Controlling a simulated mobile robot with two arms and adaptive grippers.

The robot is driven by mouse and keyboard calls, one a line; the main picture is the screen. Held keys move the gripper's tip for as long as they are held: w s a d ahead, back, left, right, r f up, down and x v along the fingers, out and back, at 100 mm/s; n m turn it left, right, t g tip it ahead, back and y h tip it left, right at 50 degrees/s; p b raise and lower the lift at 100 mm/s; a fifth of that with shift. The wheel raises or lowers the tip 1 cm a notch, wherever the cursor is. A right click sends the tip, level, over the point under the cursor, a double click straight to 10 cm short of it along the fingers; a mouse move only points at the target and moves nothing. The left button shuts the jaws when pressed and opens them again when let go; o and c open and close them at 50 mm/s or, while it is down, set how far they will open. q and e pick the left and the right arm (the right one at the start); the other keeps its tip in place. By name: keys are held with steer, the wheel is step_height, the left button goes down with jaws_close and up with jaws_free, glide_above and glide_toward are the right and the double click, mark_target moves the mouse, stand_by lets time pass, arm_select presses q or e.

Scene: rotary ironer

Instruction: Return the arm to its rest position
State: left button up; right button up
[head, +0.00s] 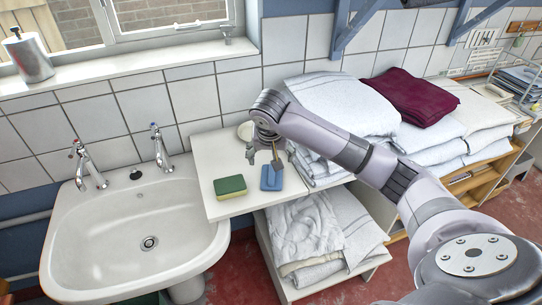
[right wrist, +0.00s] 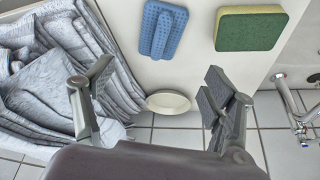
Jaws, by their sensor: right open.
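My right arm comes in from the lower right and reaches across to the small white shelf (head: 209,164) beside the sink. My right gripper (head: 264,158) is open and points down near the blue ribbed item (head: 271,180). In the right wrist view the gripper's fingers (right wrist: 157,82) are spread wide with nothing between them. The blue item (right wrist: 162,30) lies beyond the fingertips there, apart from them. My left gripper is not in view.
A green and yellow sponge (head: 230,187) and a pale dish (head: 246,131) are on the shelf. The sink (head: 120,240) with two taps is left. Folded white linen (head: 345,105) and a maroon cloth (head: 410,95) are stacked right. More linen (head: 310,230) lies below the shelf.

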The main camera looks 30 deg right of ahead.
steer(key=s+a+f+n+y, duration=0.3)
steer(key=s+a+f+n, duration=0.4)
steer(key=s+a+f, duration=0.7)
steer(key=s+n, duration=0.2)
steer(key=s, duration=1.5)
step_height(320, 180, down, 25)
steer(key=g, duration=0.2)
steer(key=s+d+f, duration=0.2)
steer(key=s+f, duration=1.5)
steer(key=shift+d+f+n+g+b, duration=0.2)
steer(key=shift+n+g+b, duration=0.1)
steer(key=shift+g, duration=0.1)
